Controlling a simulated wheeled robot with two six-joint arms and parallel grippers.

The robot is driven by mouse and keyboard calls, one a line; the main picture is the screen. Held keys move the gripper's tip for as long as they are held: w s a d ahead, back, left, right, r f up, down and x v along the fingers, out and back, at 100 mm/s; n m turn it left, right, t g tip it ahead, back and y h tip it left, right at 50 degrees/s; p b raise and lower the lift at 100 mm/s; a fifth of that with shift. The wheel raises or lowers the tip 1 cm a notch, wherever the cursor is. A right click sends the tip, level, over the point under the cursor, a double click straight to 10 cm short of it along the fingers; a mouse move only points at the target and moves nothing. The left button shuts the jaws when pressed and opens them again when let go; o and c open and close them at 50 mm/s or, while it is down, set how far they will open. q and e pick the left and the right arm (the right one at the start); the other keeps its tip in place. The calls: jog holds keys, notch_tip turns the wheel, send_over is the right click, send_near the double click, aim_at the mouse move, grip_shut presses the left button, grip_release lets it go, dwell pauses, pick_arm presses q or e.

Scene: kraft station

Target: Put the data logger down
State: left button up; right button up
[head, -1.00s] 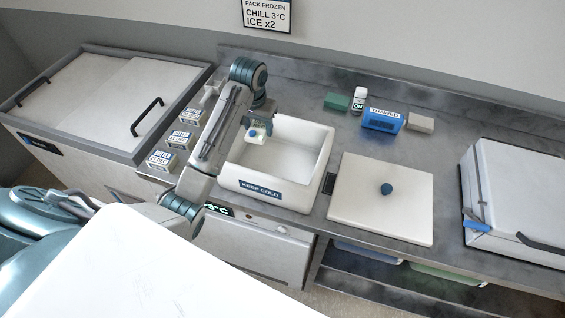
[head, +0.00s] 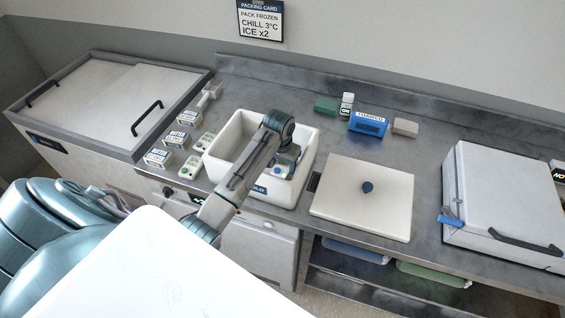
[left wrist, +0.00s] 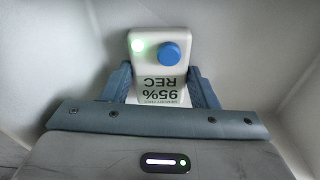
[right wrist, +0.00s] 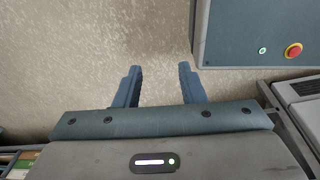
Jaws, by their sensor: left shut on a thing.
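The data logger (left wrist: 158,62) is a white block with a blue button, a lit green light and "95% REC" on its face. My left gripper (left wrist: 160,88) is shut on it, with a finger on each side. In the head view the left gripper (head: 285,160) reaches down inside the white cold box (head: 228,135), near its right side. The logger (head: 278,172) shows there just below the fingers. I cannot tell whether it touches the box floor. My right gripper (right wrist: 155,88) is open and empty above the speckled floor.
Butter cartons (head: 158,157) and two small white devices (head: 190,167) stand left of the box. The white lid (head: 362,195) with a dark knob lies to its right. A blue "THAWED" pack (head: 368,124) stands behind the lid. A closed white chest (head: 508,200) is far right.

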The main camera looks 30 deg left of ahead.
aim_at(281, 167)
pick_arm(q)
jog(key=shift+d+f, duration=0.1)
jog(key=o, duration=1)
jog(key=shift+f, duration=0.15)
jog(key=shift+a, duration=0.2)
jog(key=shift+r, duration=0.4)
jog(key=r+b, duration=0.1)
jog(key=r, duration=0.1)
jog(key=r+b, duration=0.1)
jog(key=r, duration=0.1)
jog(key=r+b, duration=0.1)
jog(key=r, duration=0.1)
jog(key=shift+s+r, duration=0.4)
jog(key=shift+s+d+r+p, duration=0.1)
jog(key=shift+s+r+p, duration=0.1)
jog(key=shift+r+p, duration=0.8)
jog(key=shift+s+r+p, duration=0.15)
jog(key=shift+r+p, duration=0.35)
jog(key=shift+r, duration=0.95)
pick_arm(e)
jog(key=shift+s+d, duration=0.25)
jog(key=shift+d, duration=0.45)
pick_arm(q)
jog(key=shift+f, duration=0.1)
